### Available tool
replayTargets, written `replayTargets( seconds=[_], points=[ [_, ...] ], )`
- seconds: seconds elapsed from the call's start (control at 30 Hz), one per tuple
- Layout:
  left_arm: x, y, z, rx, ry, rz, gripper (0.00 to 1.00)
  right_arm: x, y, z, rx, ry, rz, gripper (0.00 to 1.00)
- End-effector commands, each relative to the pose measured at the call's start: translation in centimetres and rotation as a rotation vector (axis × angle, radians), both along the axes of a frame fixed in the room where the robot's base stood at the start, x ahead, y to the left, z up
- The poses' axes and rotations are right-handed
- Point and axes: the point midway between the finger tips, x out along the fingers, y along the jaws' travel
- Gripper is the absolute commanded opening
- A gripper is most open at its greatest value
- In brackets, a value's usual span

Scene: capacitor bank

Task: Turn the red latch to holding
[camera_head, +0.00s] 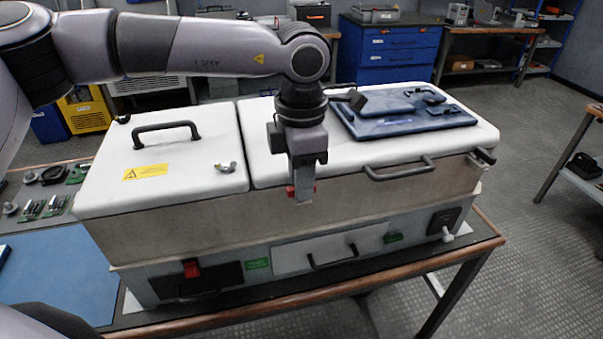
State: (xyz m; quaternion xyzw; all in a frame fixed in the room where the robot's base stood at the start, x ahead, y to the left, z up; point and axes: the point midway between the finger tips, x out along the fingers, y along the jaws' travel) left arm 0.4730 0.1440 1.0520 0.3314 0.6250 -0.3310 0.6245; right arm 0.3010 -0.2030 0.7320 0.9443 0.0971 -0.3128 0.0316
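The capacitor bank is a long box with white lids (185,185) and a beige and grey front, standing on a workbench. Small red parts (291,191) show at the front face just under the lid's edge, on either side of my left gripper (303,190). They look like the red latch, mostly hidden behind the gripper, so its setting cannot be read. My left gripper points down in front of them; whether it touches or grips them cannot be told. Another red piece (190,268) sits on the lower front panel at left. My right gripper is not in view.
A dark lid handle (166,127) stands up at left, and a front handle (400,170) sticks out at right. A blue tray (395,118) lies on the right lid. Small electronic parts (45,207) and a blue mat (60,270) lie at left.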

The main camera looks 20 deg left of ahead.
Motion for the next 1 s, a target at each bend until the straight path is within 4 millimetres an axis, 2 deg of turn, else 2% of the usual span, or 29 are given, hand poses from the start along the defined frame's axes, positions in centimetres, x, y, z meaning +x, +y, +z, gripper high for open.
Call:
replayTargets(
  seconds=[0.23,0.27,0.3,0.33,0.73,1.0],
  points=[
    [0.0,0.0,-0.2,0.0,0.0,-0.001,0.24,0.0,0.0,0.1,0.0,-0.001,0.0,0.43],
    [0.0,0.0,-0.2,0.0,0.0,-0.001,0.21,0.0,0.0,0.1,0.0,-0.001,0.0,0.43],
    [0.0,0.0,-0.2,0.0,0.0,-0.001,0.08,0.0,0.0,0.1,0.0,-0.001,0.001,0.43],
    [0.0,0.0,-0.2,0.0,0.0,-0.001,0.0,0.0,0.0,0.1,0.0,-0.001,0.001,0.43],
    [0.0,-0.1,-0.2,-0.002,-0.002,-0.037,0.0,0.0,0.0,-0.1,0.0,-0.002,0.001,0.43],
    [0.0,-0.1,-0.3,-0.003,-0.001,-0.193,0.0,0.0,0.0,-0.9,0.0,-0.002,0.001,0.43]
  ],
)
